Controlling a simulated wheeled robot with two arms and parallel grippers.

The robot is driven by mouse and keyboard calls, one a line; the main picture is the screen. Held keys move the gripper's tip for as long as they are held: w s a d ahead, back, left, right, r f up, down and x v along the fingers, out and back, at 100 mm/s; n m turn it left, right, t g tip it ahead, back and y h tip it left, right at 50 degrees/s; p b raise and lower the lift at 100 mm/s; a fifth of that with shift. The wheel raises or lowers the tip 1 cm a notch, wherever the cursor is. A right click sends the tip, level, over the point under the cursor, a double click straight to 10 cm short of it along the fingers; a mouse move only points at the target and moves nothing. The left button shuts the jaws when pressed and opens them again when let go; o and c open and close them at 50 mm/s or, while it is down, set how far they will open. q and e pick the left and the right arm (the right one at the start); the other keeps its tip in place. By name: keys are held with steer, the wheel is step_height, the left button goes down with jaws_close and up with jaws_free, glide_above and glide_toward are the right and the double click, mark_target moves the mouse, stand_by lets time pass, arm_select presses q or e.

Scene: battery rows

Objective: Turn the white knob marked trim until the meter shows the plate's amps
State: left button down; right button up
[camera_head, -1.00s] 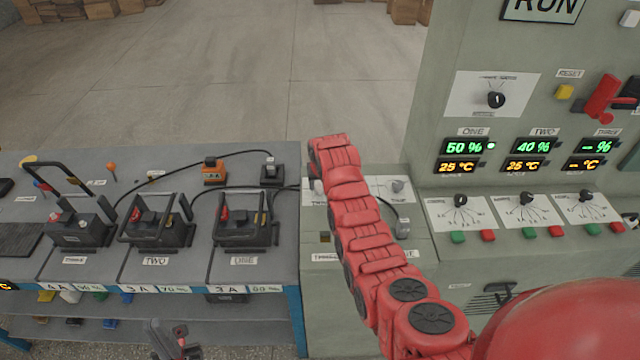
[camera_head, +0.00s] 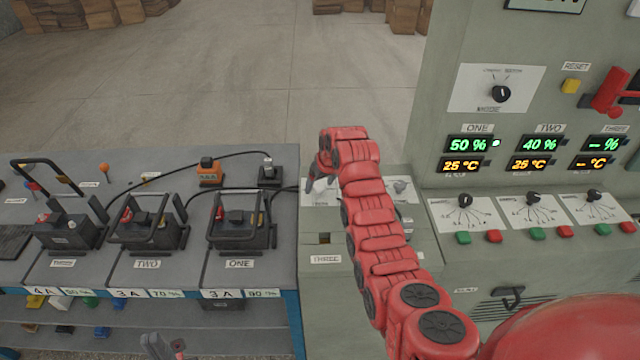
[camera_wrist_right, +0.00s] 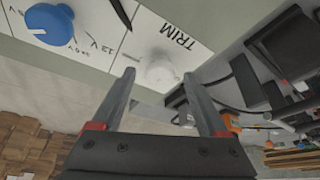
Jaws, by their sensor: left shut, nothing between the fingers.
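The white trim knob (camera_wrist_right: 160,71) stands on a white panel beside the printed word TRIM. In the right wrist view it lies between and just beyond the fingertips of my right gripper (camera_wrist_right: 162,80), which is open. I cannot tell whether either finger touches it. In the head view my right gripper (camera_head: 318,184) hangs over the left of the grey cabinet top, and the knob cannot be made out. My left gripper (camera_head: 160,346) is at the bottom edge, shut and empty. Plates on the bench edge read 4 A, 3 A and 3 A (camera_head: 222,294). No amps reading is legible on a meter.
A blue knob (camera_wrist_right: 48,22) with voltage marks is beside the trim knob. Batteries on the bench, one labelled ONE (camera_head: 238,222), have handles and cables. An orange box (camera_head: 209,171) stands behind them. The upright panel's displays (camera_head: 470,144) show percent and temperature.

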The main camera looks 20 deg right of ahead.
steer(key=b+v, duration=0.1)
steer(key=v, duration=0.3)
steer(key=shift+r+b, duration=0.3)
steer(key=p+v, duration=1.2)
steer(key=p, duration=0.3)
steer(key=shift+s+r, duration=0.2)
steer(key=shift+r, duration=0.15)
steer(key=shift+w+d+f, duration=0.1)
